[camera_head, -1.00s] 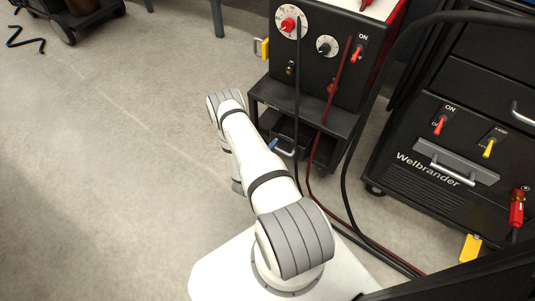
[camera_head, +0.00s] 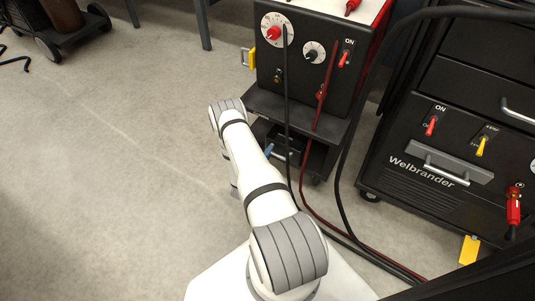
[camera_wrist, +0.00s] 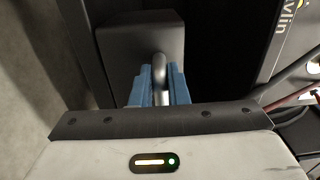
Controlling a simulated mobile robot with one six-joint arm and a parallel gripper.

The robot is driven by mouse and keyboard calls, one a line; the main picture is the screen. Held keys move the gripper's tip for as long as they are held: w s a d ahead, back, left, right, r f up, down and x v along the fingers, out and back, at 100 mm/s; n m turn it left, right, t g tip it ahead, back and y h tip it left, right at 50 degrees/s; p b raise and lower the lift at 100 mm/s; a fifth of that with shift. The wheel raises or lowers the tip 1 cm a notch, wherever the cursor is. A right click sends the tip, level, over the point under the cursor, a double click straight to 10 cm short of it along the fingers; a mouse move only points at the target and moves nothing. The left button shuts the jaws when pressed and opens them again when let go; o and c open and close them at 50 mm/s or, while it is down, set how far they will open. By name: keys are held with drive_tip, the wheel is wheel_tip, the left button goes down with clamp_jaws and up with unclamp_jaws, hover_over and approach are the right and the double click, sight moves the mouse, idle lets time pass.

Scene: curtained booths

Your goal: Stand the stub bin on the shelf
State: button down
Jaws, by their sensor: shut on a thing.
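The stub bin (camera_wrist: 140,40) appears to be the dark grey box with a bent silver handle in the wrist view. My gripper's blue fingers (camera_wrist: 159,85) are shut on that handle, with the box just beyond them. In the head view a blue fingertip of my gripper (camera_head: 268,151) shows beside my white arm. The dark bin (camera_head: 288,137) is there at the black welder cart, partly behind the cable and hard to separate from the cart. The shelf seems to be the cart's lower deck (camera_head: 317,168), mostly in shadow. I cannot tell whether the bin touches it.
Black and red cables (camera_head: 313,215) hang in front and run along the floor. A "Welbrander" cabinet (camera_head: 425,170) stands to the right.

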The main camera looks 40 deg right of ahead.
drive_tip(key=c, duration=1.3)
unclamp_jaws()
drive_tip(key=p+v, duration=0.2)
drive_tip(key=v, duration=0.5)
drive_tip(key=shift+s+a, duration=0.15)
drive_tip(key=shift+a, duration=0.2)
drive_tip(key=shift+r, duration=0.1)
